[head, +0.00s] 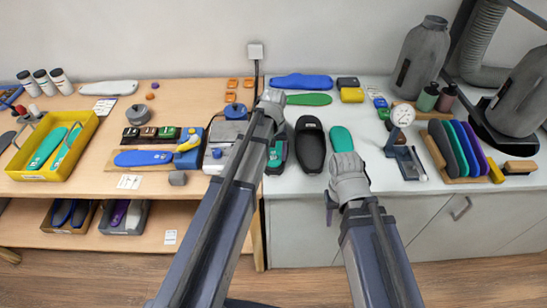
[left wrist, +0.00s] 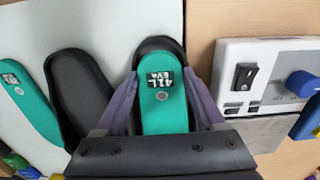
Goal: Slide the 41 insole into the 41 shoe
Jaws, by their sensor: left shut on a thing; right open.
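A teal insole with a black label that seems to read 41L (left wrist: 160,80) is between the fingers of my left gripper (left wrist: 163,112). It lies lengthwise over a black shoe (left wrist: 152,43), whose dark rim shows around its upper end in the left wrist view. I cannot tell how deep the insole sits; its lower end is hidden by my gripper. In the head view the insole (head: 276,154) shows partly beside my left arm. A second black shoe (head: 310,146) lies empty beside it, and another teal insole (head: 341,138) right of that. My right gripper (head: 332,205) is open and empty near the table's front edge.
A control box (left wrist: 265,70) stands close beside the held insole. A yellow tray (head: 87,128) with teal insoles is far left. A blue insole (head: 301,81) and green insole (head: 309,99) lie behind the shoes. A dial gauge (head: 401,116) and rack of insoles (head: 461,150) stand right.

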